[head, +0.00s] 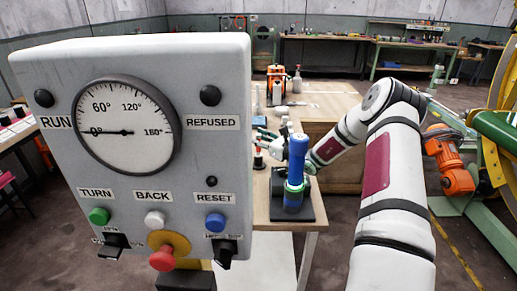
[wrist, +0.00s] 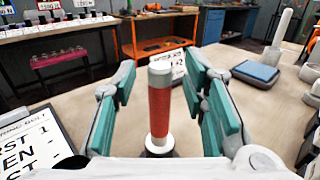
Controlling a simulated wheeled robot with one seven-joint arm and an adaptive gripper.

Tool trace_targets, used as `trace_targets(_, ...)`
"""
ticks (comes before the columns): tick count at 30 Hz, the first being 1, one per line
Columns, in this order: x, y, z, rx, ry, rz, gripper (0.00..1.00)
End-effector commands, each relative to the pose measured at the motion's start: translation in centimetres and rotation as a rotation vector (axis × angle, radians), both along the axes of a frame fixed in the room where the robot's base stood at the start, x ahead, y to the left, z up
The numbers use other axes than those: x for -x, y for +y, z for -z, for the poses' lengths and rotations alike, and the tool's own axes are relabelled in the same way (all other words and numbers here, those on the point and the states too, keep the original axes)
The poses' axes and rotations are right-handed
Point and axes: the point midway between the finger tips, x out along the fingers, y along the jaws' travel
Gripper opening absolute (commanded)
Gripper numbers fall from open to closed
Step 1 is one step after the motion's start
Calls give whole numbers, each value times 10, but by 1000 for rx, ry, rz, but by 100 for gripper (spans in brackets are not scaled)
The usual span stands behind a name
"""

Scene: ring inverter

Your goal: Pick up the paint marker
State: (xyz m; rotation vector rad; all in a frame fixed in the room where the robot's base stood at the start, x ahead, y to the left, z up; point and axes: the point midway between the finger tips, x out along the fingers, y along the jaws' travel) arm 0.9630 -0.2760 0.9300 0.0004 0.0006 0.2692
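An upright red cylinder with a pale grey top, which looks like the paint marker (wrist: 160,108), stands in a dark-and-white round base in the middle of the wrist view. My gripper (wrist: 158,88) is open, with its teal-padded fingers on either side of the marker. Gaps show between the marker and both fingers. In the head view my gripper (head: 266,138) is small, over the table beyond the control panel. A small red-and-dark shape there may be the marker, but it is too small to be sure.
A large grey control panel (head: 135,150) with a dial fills the left of the head view. A blue-handled tool (head: 298,158) stands on a dark base at the table's near end. A printed sign (wrist: 30,142) and a blue-topped box (wrist: 257,72) flank my gripper.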

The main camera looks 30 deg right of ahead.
Motion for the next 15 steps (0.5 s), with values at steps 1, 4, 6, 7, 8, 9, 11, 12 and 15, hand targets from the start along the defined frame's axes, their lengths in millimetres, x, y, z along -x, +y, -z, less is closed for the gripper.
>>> trace_targets(1,0,0,0,0,0,0,39)
trace_targets(4,0,0,0,0,0,0,21)
trace_targets(6,0,0,0,0,0,0,5)
trace_targets(7,0,0,0,0,0,0,0)
trace_targets(8,0,0,0,0,0,0,0)
trace_targets(9,0,0,0,0,0,0,0)
trace_targets(11,0,0,0,0,-1,0,0)
trace_targets(12,0,0,0,0,-1,0,0)
trace_targets(15,0,0,0,0,-1,0,0)
